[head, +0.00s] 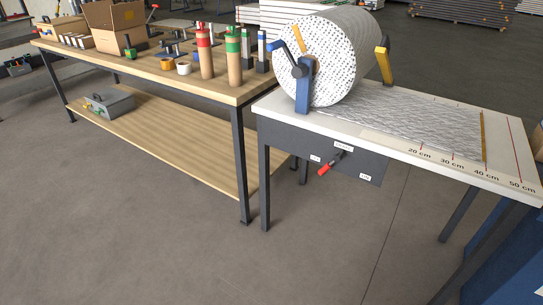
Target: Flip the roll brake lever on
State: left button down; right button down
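A lever with a red grip (324,169) sits on a dark grey panel (290,145) under the front edge of the white cutting table (400,148). Its grip points down and to the left from its pivot. Small white labels lie on the panel: one left of the lever (315,158), one above (343,147), one at lower right (365,177). Their text is too small to read surely. The large wrap roll (322,62) rests on the table, held by a blue bracket (303,88) with a blue-tipped arm (277,48). Neither of my grippers is in view.
A wooden workbench (160,75) stands at the left with cardboard boxes (120,35), red and green wrapped tubes (205,50) and tools. A grey toolbox (108,103) sits on its lower shelf. The floor in front of the panel is clear.

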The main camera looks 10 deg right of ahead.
aim_at(338, 156)
jog(key=u, duration=0.05)
jog(key=i, duration=0.8)
jog(key=z, duration=0.85)
jog(key=i, duration=0.35)
jog(key=z, duration=0.45)
